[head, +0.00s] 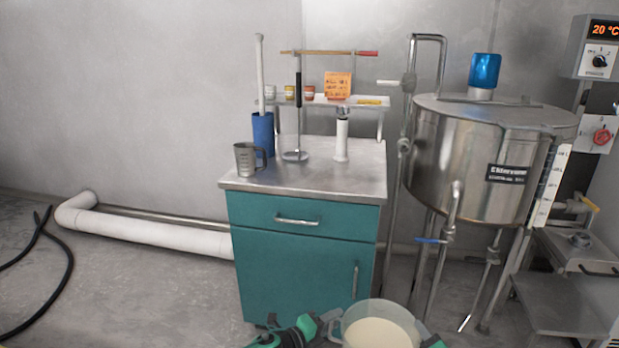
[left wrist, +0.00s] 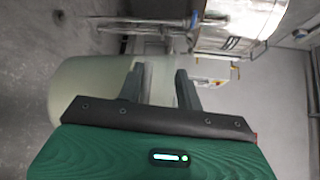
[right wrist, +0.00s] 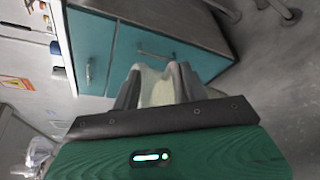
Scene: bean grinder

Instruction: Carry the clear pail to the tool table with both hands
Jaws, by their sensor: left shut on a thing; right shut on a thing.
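The clear pail (head: 378,328) is at the bottom of the head view, holding a pale, cream-coloured content. It stands out in front of the tool table (head: 325,175), a teal cabinet with a metal top. My left gripper (head: 330,322) is shut on the pail's left side; the left wrist view shows the pail's pale wall (left wrist: 85,95) beside the fingers. My right gripper (head: 430,342) is mostly cut off by the frame edge. In the right wrist view its fingers are shut on the pail (right wrist: 156,88). The pail's base is out of frame.
On the table stand a metal jug (head: 246,160), a blue container (head: 262,133), a stirring tool (head: 296,155) and a white cylinder (head: 341,140). The table's front right top is bare. A steel tank (head: 460,160) with pipes stands right; a white floor pipe (head: 150,233) runs left.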

